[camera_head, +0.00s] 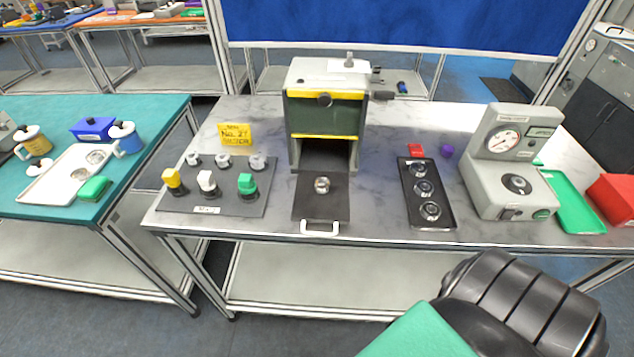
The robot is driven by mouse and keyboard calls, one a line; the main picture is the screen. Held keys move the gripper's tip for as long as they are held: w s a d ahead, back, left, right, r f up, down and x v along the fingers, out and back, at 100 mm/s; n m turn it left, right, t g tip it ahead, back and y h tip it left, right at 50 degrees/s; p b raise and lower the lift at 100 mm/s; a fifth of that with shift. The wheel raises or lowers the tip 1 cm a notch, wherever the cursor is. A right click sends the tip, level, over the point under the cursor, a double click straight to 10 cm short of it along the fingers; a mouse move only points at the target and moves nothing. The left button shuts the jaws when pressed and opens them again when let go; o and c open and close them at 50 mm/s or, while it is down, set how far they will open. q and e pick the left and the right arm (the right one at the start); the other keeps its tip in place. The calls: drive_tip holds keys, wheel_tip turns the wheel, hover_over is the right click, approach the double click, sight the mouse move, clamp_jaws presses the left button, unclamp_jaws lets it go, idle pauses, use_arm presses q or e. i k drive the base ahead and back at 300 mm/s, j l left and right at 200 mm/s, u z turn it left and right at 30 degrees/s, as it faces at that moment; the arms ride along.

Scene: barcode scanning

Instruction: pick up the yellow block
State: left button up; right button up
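The yellow block (172,178) stands at the left front of a dark grey plate (228,203) on the marble-topped table, on a dark base. A white block (206,179) and a green block (247,183) stand in the same row to its right. No gripper fingers show in the head view. A black ribbed part and a green part at the bottom right look like part of my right arm, well away from the yellow block.
Several grey metal pieces (222,161) stand behind the blocks. A box-shaped machine (327,104) stands mid-table, with a handled black plate (320,206) before it. A black tray (426,208) and a gauge device (508,165) stand to the right. A teal table (150,112) is at left.

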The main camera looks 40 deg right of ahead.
sight(172, 176)
drive_tip(key=j+z, duration=0.3)
drive_tip(key=z, duration=0.2)
drive_tip(key=j+z, duration=0.3)
drive_tip(key=z, duration=0.15)
drive_tip(key=k+j+z, duration=0.1)
drive_tip(key=j+z, duration=0.15)
drive_tip(key=z, duration=0.25)
drive_tip(key=k+j+z, duration=0.1)
drive_tip(key=j+z, duration=0.15)
drive_tip(key=z, duration=0.25)
drive_tip(key=i+j, duration=0.15)
drive_tip(key=j, duration=0.25)
